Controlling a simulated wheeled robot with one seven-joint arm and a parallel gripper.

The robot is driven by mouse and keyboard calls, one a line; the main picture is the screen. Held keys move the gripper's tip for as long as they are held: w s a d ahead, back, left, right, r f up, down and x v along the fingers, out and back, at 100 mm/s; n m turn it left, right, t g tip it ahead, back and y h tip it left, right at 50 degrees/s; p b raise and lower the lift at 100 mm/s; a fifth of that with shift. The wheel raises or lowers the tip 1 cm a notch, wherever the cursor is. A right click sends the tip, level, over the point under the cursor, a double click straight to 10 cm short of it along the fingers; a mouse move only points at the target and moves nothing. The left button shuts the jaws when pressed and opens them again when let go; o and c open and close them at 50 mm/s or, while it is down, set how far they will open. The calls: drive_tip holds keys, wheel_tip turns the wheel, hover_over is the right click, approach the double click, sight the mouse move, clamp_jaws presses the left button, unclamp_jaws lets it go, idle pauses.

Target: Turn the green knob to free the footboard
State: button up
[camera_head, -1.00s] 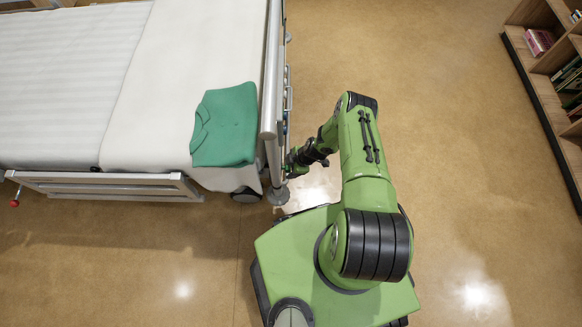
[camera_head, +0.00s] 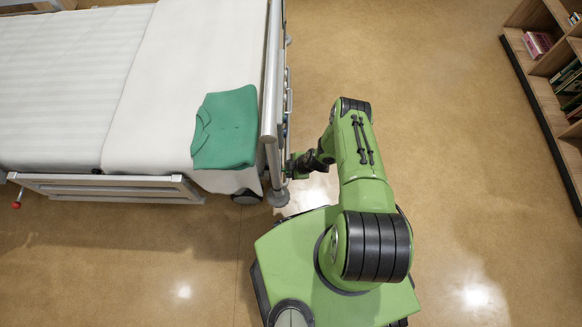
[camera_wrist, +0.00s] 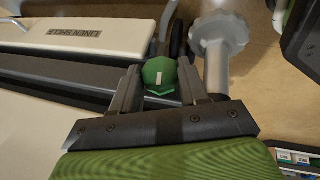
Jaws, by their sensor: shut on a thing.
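The green knob (camera_wrist: 159,75) shows in the wrist view, with a pale mark on its face pointing roughly up the picture. My gripper (camera_wrist: 160,85) has one finger on each side of the knob and is shut on it. In the head view, my gripper (camera_head: 292,166) reaches the foot end of the bed from the right, and the knob is too small to make out there. The footboard (camera_head: 270,95) stands upright at the right end of the bed, seen nearly edge-on.
A green folded shirt (camera_head: 226,127) lies on the bed (camera_head: 128,80) near the footboard. A grey lobed part (camera_wrist: 219,33) is right of the knob in the wrist view. A bookshelf (camera_head: 545,75) stands far right, with clear floor (camera_head: 450,130) between.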

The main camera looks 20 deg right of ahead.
drive_tip(key=t, duration=0.2)
drive_tip(key=n+t+h, duration=0.1)
drive_tip(key=t, duration=0.1)
drive_tip(key=s+t+b, duration=0.1)
drive_tip(key=t, duration=0.1)
drive_tip(key=shift+a+f+n+h, duration=0.15)
drive_tip(key=shift+f+n+h, duration=0.15)
drive_tip(key=shift+f, duration=0.1)
drive_tip(key=shift+t, duration=0.4)
drive_tip(key=o, duration=1)
drive_tip(key=shift+r, duration=0.1)
